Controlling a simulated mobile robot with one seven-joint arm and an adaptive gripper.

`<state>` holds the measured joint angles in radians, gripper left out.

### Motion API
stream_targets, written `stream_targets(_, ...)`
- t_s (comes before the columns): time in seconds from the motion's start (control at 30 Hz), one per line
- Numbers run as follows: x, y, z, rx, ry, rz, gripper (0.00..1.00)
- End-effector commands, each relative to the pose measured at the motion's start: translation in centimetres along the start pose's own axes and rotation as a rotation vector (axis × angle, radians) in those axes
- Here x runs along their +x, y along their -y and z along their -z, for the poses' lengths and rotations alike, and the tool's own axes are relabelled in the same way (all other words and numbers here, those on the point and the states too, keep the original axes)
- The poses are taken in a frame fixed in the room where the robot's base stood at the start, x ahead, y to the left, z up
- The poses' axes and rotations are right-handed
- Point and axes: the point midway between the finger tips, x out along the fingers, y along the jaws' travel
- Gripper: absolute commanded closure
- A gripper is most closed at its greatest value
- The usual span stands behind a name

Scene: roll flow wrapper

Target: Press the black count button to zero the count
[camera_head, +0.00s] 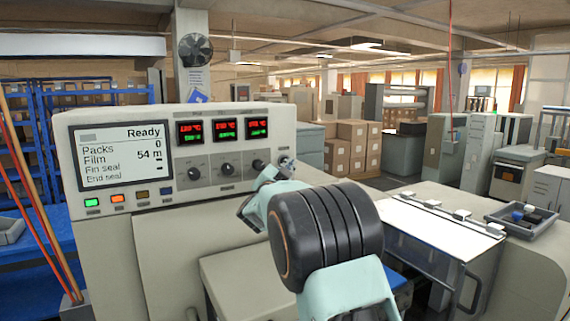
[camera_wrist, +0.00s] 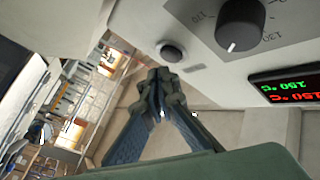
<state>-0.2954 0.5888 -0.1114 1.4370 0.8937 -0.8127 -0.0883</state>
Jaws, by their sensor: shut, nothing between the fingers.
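The black count button (camera_wrist: 170,52) shows in the wrist view as a round black cap in a pale ring, next to a dark knob on the machine's light panel. My gripper (camera_wrist: 160,78) is shut and empty, its fingertips just below the button in the picture; I cannot tell whether they touch it. In the head view my arm reaches to the right end of the control panel, and the fingertips and button are too small to tell apart there. The display (camera_head: 124,155) reads Ready, Packs 0 and Film 54 m.
Knobs (camera_head: 227,169) and red-green temperature readouts (camera_head: 224,129) sit left of the arm on the panel. Coloured buttons (camera_head: 118,197) line up under the display. A white-topped guard (camera_head: 440,225) and a grey tray (camera_head: 523,217) of parts are at the right.

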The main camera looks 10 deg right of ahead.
Motion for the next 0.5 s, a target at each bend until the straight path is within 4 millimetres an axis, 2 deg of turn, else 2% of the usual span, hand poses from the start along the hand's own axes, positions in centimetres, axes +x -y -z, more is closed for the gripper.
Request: stream_targets(0.5, -3.2, -2.5, 2.2, 0.0, -0.001, 0.0, 1.0)
